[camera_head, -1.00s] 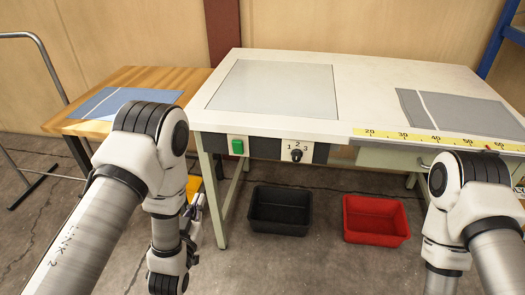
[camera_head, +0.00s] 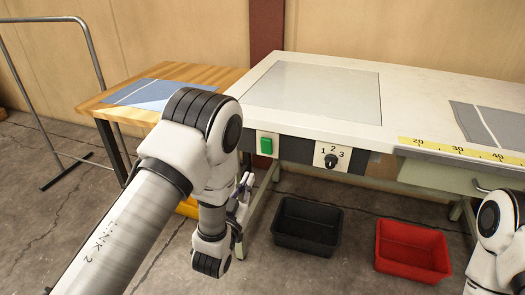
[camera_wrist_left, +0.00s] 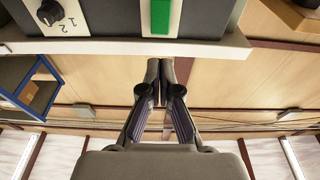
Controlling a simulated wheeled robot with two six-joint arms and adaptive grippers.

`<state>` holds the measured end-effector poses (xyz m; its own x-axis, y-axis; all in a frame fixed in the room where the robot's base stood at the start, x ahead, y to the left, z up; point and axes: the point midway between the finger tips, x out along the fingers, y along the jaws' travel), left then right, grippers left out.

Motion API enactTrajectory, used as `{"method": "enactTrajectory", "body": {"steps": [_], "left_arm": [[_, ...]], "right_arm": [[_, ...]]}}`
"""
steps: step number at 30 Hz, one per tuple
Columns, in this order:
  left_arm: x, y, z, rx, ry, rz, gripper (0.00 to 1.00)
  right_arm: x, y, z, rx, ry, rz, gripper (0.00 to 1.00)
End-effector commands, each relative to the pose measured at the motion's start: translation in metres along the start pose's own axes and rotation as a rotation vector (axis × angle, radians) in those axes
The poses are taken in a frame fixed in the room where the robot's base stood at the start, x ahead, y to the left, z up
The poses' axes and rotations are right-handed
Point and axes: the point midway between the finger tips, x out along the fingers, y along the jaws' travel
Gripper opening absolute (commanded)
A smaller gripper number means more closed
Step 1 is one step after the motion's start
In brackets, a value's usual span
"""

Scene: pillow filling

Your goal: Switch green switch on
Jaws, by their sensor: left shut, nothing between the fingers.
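The green switch (camera_head: 266,145) is a rectangular rocker on the front panel of the white table, left of the dial; it also shows at the top of the left wrist view (camera_wrist_left: 162,16). My left gripper (camera_head: 244,186) is just below and left of the switch in the head view, partly hidden by my own arm. In the left wrist view the two fingertips (camera_wrist_left: 166,64) are together with nothing between them. They are lined up with the switch and show apart from it. My right gripper is out of view; only part of its arm shows at the right edge.
The white table (camera_head: 415,98) overhangs the panel. A black bin (camera_head: 307,226) and a red bin (camera_head: 412,250) stand on the floor below. A wooden side table (camera_head: 205,78) with blue cloth is at the left.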

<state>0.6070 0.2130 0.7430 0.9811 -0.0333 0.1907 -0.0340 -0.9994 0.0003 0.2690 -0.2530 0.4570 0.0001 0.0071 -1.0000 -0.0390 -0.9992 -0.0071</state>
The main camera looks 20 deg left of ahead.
Motion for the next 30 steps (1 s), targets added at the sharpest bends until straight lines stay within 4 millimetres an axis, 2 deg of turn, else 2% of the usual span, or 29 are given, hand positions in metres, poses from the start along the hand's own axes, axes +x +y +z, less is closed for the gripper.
{"method": "enactTrajectory", "body": {"steps": [9,15,21,30], "left_arm": [[0.069,0.000,0.000,0.000,0.005,0.001,0.00],[0.106,0.000,0.000,0.000,0.003,0.000,0.00],[0.119,0.000,0.000,0.000,0.001,0.000,0.00],[0.120,0.000,-0.001,0.000,-0.003,0.000,0.00]], "right_arm": [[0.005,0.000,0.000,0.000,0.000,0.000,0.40],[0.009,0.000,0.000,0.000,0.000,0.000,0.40],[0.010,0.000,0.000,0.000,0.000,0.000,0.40],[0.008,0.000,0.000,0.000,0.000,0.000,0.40]]}}
